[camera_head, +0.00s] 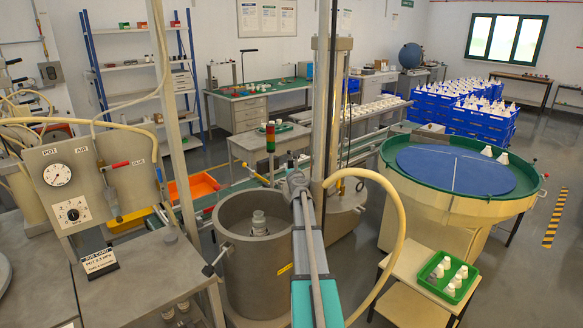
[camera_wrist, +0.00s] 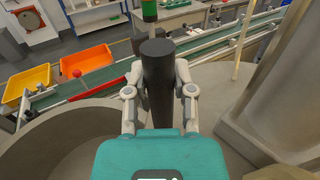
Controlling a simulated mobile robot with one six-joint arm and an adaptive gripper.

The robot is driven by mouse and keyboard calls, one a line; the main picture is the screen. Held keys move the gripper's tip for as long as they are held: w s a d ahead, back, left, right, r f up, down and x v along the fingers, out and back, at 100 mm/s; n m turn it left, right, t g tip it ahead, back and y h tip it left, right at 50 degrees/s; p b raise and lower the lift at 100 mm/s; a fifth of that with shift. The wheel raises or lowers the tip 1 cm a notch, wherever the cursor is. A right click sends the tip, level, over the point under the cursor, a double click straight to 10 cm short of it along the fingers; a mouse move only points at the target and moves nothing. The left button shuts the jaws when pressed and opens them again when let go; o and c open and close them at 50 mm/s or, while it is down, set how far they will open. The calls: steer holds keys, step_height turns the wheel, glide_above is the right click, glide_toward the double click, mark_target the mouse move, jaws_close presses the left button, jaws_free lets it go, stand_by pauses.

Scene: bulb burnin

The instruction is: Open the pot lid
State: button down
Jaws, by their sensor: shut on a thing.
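The pot (camera_head: 252,285) is a grey cylinder in the middle of the head view. Its top is uncovered, and a small pale stacked item (camera_head: 259,222) shows inside. A round grey piece (camera_head: 347,212), apparently the lid, is beside the pot to the right, by the tall column. My gripper (camera_head: 297,178) is at the right of the pot's mouth, with my arm hiding part of the area. In the wrist view my gripper (camera_wrist: 159,95) has its fingers on both sides of an upright dark handle (camera_wrist: 158,65) and is shut on it. Where the handle joins is hidden.
The tall grey column (camera_head: 328,110) stands just behind my gripper. A yellow hose (camera_head: 398,225) arches at the right. A control panel (camera_head: 85,175) stands left, a blue-topped round table (camera_head: 455,172) right. A green tray (camera_head: 447,276) holds several white items.

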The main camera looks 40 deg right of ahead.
steer(key=shift+s, duration=0.2)
steer(key=shift+c, duration=2.2)
jaws_free()
steer(key=v, duration=0.8)
